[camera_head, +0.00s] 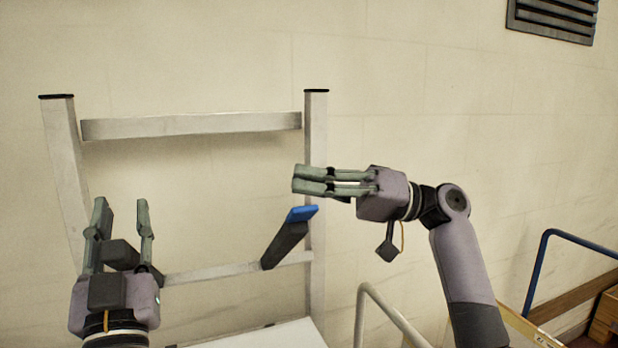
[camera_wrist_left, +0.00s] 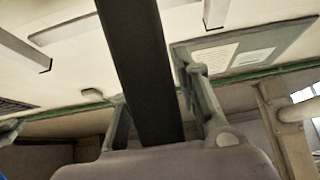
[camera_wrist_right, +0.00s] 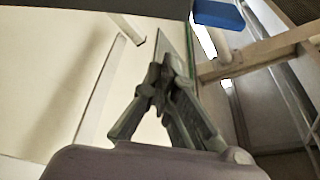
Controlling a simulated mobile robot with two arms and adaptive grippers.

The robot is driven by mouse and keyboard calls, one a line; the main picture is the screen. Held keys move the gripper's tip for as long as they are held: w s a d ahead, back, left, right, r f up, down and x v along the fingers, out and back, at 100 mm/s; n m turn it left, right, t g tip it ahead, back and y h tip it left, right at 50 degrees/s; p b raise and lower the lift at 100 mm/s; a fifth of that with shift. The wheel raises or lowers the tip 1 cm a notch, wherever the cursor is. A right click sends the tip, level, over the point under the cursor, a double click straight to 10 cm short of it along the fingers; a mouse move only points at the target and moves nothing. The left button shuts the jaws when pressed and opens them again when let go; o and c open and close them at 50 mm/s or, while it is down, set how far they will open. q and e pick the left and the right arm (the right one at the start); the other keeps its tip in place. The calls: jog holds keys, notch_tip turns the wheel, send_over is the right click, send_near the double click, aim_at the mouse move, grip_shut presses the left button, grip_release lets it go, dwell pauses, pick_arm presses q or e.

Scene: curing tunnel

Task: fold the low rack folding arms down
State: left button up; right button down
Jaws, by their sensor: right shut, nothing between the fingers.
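The low rack's right folding arm (camera_head: 284,246) is a dark bar with a blue tip (camera_head: 302,214). It slants up and out from the rack's lower rail by the right post. In the right wrist view, the blue tip (camera_wrist_right: 218,14) shows at the top. My right gripper (camera_head: 294,180) is shut and empty, just above the blue tip, pointing left. My left gripper (camera_head: 120,203) is open, pointing up by the left post. A dark bar (camera_wrist_left: 148,70) runs between its fingers in the left wrist view, probably the left folding arm; its tip is not visible and contact is unclear.
The rack's upper rail (camera_head: 190,125) and right post (camera_head: 316,130) stand close to the wall. A white surface (camera_head: 280,336) lies below. A pale curved rail (camera_head: 385,305) and a blue rail (camera_head: 540,265) stand at right. The wall in between is clear.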

pick_arm(q)
jog(key=shift+o, duration=1.2)
